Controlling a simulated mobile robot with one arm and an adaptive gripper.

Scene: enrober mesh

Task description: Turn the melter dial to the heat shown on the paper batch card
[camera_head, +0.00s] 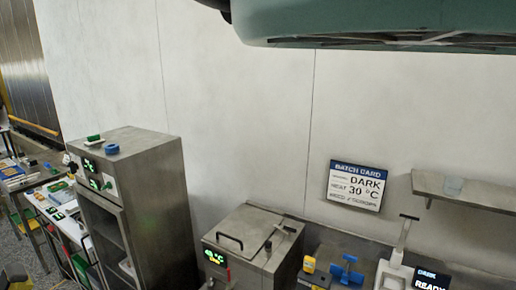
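The batch card (357,186) is fixed on the white wall, right of centre, with a blue header. It reads DARK and 30 °C; its bottom line is too small to read surely. A steel box with a lid and handle (252,238), which looks like the melter, stands below and left of the card. Its green display (215,257) shows a number in °C that looks like the forties, but is too small to be certain. No dial can be made out clearly; the box's lower front is cut off by the frame. My gripper is not in view.
A tall steel cabinet (147,190) with a blue round item (112,149) on top stands left. Right of the box are a yellow item (309,264), a blue item (346,270) and a screen reading DARK, READY (430,280). A steel shelf (465,192) juts from the wall.

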